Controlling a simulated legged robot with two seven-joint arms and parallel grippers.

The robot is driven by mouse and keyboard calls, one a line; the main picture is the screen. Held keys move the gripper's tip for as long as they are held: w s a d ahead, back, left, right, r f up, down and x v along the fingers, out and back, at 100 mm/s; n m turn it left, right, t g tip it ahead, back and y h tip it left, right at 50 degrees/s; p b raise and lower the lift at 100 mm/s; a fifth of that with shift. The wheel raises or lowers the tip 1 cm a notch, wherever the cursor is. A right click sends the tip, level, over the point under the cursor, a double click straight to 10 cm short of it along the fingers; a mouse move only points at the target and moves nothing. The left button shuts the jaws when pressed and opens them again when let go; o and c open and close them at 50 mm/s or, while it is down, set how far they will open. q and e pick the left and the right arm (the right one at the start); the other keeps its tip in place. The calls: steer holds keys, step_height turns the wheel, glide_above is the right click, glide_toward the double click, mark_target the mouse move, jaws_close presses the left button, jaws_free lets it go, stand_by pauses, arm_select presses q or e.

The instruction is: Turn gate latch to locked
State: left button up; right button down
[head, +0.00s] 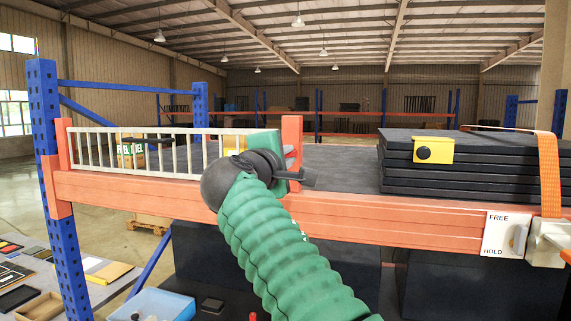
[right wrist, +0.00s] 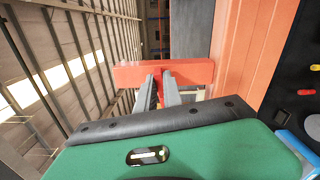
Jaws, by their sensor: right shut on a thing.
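The cream barred gate (head: 150,150) stands on the orange beam between two orange posts. My right gripper (head: 306,177) is at the gate's right-hand post (head: 292,130). In the right wrist view, the grey fingers of my right gripper (right wrist: 163,78) close together in front of the orange-red post (right wrist: 195,72), with a small red piece between their tips. That piece seems to be the gate latch, but most of it is hidden by the fingers, so its turned position cannot be told. My left gripper is in neither view.
Black panels (head: 440,165) lie stacked on the deck at the right, with a yellow block (head: 433,150) in front. An orange strap (head: 548,170) runs down beside a FREE/HOLD plate (head: 505,232). A blue upright (head: 45,130) stands at left. A blue bin (head: 155,304) is below.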

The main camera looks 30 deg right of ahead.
steer(key=shift+w+f+m+b, duration=0.1)
steer(key=shift+f+m+b, duration=0.3)
steer(key=shift+m, duration=0.6)
steer(key=shift+r, duration=0.1)
steer(key=c, duration=1.5)
jaws_free()
steer(key=shift+r, duration=0.1)
